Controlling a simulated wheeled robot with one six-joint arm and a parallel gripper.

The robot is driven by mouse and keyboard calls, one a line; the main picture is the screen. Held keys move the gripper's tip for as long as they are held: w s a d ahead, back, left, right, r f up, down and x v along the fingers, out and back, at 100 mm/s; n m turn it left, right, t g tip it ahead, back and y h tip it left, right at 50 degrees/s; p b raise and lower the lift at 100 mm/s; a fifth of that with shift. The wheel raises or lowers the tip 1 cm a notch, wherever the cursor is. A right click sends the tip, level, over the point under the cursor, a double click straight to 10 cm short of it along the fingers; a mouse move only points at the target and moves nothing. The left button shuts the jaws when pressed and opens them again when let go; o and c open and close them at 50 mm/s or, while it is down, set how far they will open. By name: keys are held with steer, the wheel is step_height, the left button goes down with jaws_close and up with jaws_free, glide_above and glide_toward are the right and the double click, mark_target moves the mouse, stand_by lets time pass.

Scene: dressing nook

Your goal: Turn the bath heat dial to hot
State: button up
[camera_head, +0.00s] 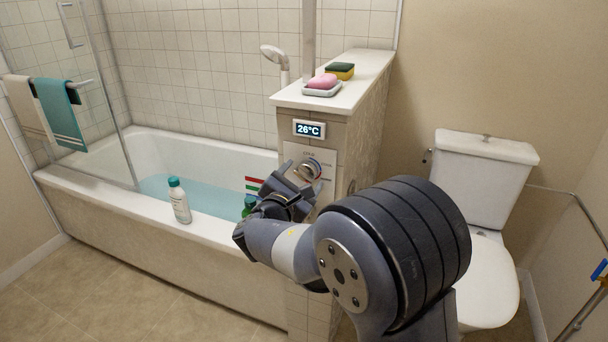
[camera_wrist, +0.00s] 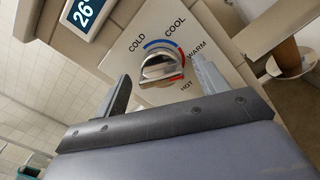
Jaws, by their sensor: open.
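The bath heat dial (camera_head: 311,167) is a round metal knob on a pale panel on the end of the tiled half wall. In the wrist view the dial (camera_wrist: 162,69) sits inside a blue-to-red arc marked COLD, COOL, WARM and HOT. Where its pointer is set is hard to tell. A display (camera_head: 309,129) above the panel reads 26°C. My gripper (camera_wrist: 163,88) is open, with one finger on each side of the dial in the wrist view; I cannot tell if they touch it. In the head view my gripper (camera_head: 291,182) is just in front of the panel, partly hidden by my arm.
The half wall's ledge (camera_head: 354,72) holds a pink soap (camera_head: 322,81) on a dish and a sponge (camera_head: 340,70). A white bottle (camera_head: 179,201) stands on the bathtub rim (camera_head: 90,181); a green bottle (camera_head: 249,204) is beside my gripper. A toilet (camera_head: 485,150) is at right.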

steer(key=shift+x, duration=1)
steer(key=c, duration=1)
steer(key=shift+o, duration=0.2)
steer(key=shift+f+b, duration=0.15)
steer(key=shift+b, duration=0.4)
